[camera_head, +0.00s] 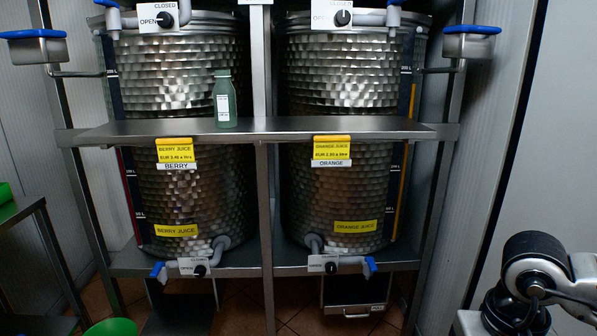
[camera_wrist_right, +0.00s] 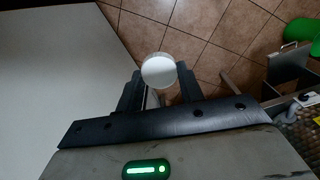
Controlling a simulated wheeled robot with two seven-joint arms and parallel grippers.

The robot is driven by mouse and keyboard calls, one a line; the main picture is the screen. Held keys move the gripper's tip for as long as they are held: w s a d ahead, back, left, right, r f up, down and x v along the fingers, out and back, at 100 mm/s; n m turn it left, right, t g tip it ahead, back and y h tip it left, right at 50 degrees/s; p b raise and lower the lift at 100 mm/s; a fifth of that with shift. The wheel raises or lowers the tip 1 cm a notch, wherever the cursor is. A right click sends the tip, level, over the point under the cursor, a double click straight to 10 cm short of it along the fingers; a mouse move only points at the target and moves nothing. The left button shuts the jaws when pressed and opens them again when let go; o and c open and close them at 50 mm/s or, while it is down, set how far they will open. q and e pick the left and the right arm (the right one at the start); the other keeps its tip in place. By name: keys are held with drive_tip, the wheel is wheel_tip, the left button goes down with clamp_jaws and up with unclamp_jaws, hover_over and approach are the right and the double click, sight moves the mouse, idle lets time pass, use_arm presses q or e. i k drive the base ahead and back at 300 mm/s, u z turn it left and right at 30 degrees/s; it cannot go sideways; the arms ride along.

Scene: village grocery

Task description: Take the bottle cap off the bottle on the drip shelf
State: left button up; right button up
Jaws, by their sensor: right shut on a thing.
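A dark green see-through bottle (camera_head: 225,101) with a white label stands upright on the metal drip shelf (camera_head: 290,128), in front of the left steel tank. I cannot make out a cap on its neck at this size. In the right wrist view my right gripper (camera_wrist_right: 160,71) is shut on a round white cap (camera_wrist_right: 159,70), seen flat face on between the two dark fingers. The gripper is away from the bottle, over the floor beside a pale panel. Only part of my right arm shows at the lower right of the head view. My left gripper is not in view.
Two juice tanks, berry (camera_head: 186,65) and orange (camera_head: 335,65), stand behind the shelf with taps and yellow labels. A metal rack (camera_head: 42,205) is at the left, and a green bucket (camera_head: 110,327) stands low on the left. The shelf right of the bottle is clear.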

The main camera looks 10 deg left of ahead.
sight(224, 95)
drive_tip(key=u, duration=2.45)
drive_tip(key=i, duration=1.65)
drive_tip(key=z, duration=2.55)
